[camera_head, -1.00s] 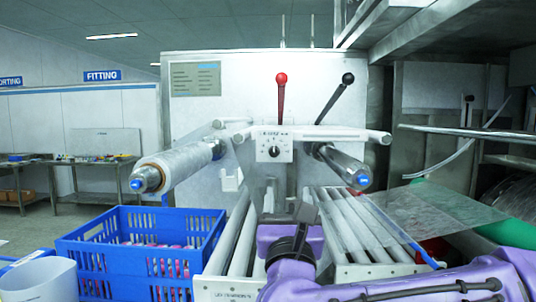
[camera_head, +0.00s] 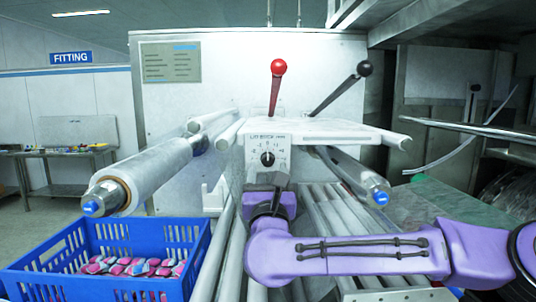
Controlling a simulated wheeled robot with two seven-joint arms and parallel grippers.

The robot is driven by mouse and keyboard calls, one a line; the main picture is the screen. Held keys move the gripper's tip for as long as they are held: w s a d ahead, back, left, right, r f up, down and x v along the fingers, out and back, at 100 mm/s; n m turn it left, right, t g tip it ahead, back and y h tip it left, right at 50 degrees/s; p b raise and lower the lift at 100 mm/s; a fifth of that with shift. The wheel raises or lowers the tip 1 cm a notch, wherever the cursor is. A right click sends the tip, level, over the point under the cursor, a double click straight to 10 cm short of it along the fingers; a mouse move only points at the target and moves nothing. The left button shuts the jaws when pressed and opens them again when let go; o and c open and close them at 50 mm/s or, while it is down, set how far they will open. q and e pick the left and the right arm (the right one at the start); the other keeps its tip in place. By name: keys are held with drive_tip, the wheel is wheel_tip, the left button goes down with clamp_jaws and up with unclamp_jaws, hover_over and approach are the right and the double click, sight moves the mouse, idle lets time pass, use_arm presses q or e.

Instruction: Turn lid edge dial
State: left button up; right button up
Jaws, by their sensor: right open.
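The lid edge dial (camera_head: 267,158) is a small black knob with a light pointer mark, set in a white panel (camera_head: 284,154) with a printed label and a scale around the knob. The pointer looks roughly upright. My right gripper (camera_head: 268,181) is dark, on a purple arm that comes in from the right. It sits just below the dial in the picture and covers the panel's lower edge. It is open, with nothing seen between its fingers; whether it touches the knob I cannot tell. My left gripper is not in view.
A red-knobbed lever (camera_head: 275,88) and a black-knobbed lever (camera_head: 340,88) rise above the panel. A film roll (camera_head: 155,175) sticks out at left, and a bare roller (camera_head: 350,175) at right. A blue crate (camera_head: 100,285) with pink and grey items stands lower left.

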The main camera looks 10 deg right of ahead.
sight(268, 160)
drive_tip(key=x, duration=0.2)
drive_tip(key=shift+w+p, duration=0.35)
drive_tip(key=shift+w, duration=0.05)
drive_tip(key=shift+d+r, duration=0.1)
drive_tip(key=shift+s, duration=0.25)
drive_tip(key=shift+w, duration=0.1)
drive_tip(key=c, duration=1)
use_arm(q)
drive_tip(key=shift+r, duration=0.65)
use_arm(e)
drive_tip(key=shift+c, duration=0.2)
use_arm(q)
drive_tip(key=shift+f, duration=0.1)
use_arm(e)
drive_tip(key=shift+d+n+y+b, duration=0.15)
drive_tip(key=shift+n+y+b, duration=0.65)
drive_tip(key=shift+n, duration=1)
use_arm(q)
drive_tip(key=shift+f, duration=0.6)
use_arm(e)
drive_tip(key=shift+d+n+y, duration=0.1)
drive_tip(key=shift+n+y, duration=1.2)
drive_tip(key=shift+n, duration=1)
